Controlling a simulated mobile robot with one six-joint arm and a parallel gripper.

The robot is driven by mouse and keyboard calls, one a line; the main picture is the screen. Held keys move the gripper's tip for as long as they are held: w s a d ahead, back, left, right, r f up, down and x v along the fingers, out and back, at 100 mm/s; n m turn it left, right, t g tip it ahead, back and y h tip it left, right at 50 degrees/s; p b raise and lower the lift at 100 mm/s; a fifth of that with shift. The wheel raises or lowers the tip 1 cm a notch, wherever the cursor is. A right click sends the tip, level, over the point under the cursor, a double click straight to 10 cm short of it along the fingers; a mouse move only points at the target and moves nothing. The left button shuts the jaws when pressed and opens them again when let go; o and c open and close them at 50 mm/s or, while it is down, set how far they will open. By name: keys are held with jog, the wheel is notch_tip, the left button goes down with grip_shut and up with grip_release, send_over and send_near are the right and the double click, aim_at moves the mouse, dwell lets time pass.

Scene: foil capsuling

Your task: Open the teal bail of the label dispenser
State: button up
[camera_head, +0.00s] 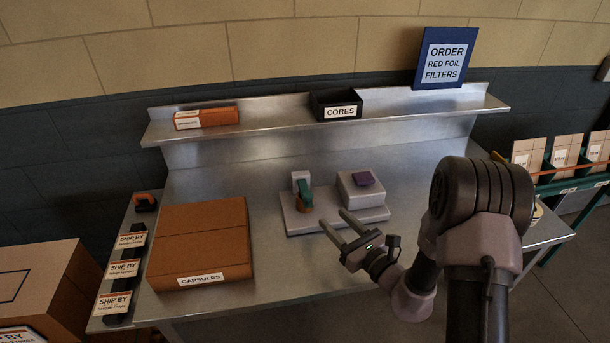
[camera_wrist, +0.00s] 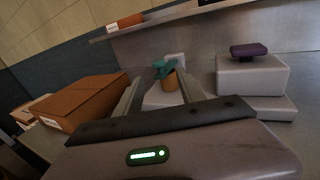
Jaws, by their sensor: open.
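The label dispenser (camera_head: 296,222) is a pale grey base on the steel bench, with a teal bail (camera_head: 304,189) over a small orange-brown roll on its left part. The teal bail also shows in the wrist view (camera_wrist: 162,68), above the roll (camera_wrist: 172,80). A raised grey block (camera_head: 352,190) with a purple top piece (camera_head: 363,179) stands on the right part. My gripper (camera_head: 336,226) is open and empty, in front of the dispenser. In the wrist view its two fingers (camera_wrist: 157,92) point toward the bail and roll, which appear between and beyond them.
A brown box labelled CAPSULES (camera_head: 200,240) stands on the bench at left. A steel shelf (camera_head: 270,127) behind carries a black CORES bin (camera_head: 337,103) and an orange box (camera_head: 206,117). The bench in front of the dispenser is clear apart from my arm.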

aim_at(305, 193)
jog(key=b+x, duration=0.1)
jog(key=x, duration=0.6)
jog(key=b+x, duration=0.1)
jog(key=x, duration=0.6)
jog(key=shift+s+a, duration=0.15)
jog(key=shift+a, duration=0.2)
jog(key=shift+w+a, duration=0.35)
jog(key=shift+w, duration=0.2)
jog(key=shift+c, duration=0.3)
grip_shut()
